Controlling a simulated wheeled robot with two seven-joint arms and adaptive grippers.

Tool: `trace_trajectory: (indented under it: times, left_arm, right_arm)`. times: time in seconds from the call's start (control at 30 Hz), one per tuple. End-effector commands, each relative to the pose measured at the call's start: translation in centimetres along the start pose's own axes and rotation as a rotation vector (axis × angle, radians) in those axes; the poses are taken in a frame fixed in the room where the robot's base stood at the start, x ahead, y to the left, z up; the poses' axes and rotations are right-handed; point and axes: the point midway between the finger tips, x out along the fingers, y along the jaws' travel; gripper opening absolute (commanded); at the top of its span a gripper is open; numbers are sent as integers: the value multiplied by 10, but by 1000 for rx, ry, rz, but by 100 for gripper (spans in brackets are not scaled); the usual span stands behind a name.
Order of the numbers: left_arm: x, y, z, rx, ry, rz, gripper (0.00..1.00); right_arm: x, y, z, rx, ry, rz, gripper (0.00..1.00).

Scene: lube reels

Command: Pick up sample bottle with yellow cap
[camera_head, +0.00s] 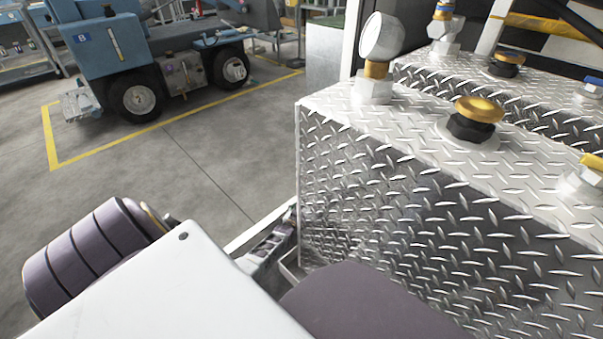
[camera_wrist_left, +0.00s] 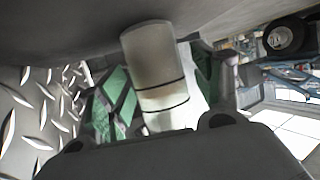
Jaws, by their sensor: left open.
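In the left wrist view a pale, translucent cylinder with dark rings, which looks like the sample bottle (camera_wrist_left: 155,70), stands between the green-padded fingers of my left gripper (camera_wrist_left: 163,88). The fingers are open, one on each side of it; I cannot tell whether either touches it. No yellow cap shows on it. In the head view my left gripper (camera_head: 272,243) is partly visible beside the front left edge of the metal tank, mostly behind my own arm. The bottle is hidden there. My right gripper is not in view.
The diamond-plate tank (camera_head: 390,195) fills the right side. On top are a pressure gauge (camera_head: 382,40), a yellow-topped black filler cap (camera_head: 477,118) and other fittings. A blue wheeled machine (camera_head: 130,50) stands beyond open floor.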

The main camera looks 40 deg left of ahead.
Motion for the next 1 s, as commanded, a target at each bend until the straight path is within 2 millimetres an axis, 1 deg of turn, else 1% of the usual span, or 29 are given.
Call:
trace_trajectory:
  times: [0.4, 0.47, 0.8, 0.83, 1.0]
  left_arm:
    - [0, 0, 0, 0, 0, 0, 66]
    - [0, 0, 0, 0, 0, 0, 60]
    - [0, 0, 0, 0, 0, 0, 16]
    - [0, 0, -1, 0, 1, 0, 15]
    - [0, 0, -1, 0, 1, 0, 14]
  right_arm:
    - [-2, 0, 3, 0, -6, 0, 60]
    - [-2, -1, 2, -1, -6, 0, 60]
    - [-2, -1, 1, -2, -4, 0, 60]
    - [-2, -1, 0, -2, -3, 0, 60]
    - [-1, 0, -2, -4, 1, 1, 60]
